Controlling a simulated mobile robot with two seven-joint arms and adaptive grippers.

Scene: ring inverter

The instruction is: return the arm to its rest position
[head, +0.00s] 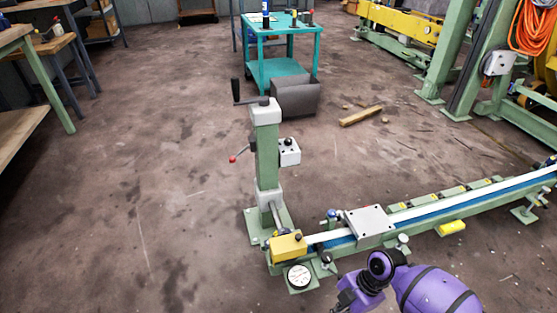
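My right arm, purple with dark joints, comes in at the bottom right of the head view, just in front of the green bench with the white rail. It bends at a dark round joint, and a smaller purple part runs down to the bottom edge. No fingers show there, so the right gripper is not visible. My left arm and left gripper are out of the picture. I see nothing held.
A green bench with a white rail (437,207) runs to the right, with a grey plate (368,221) on it. A green column (267,160) with a crank stands at its left end. A teal cart (280,70) and a grey bin (296,97) stand behind.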

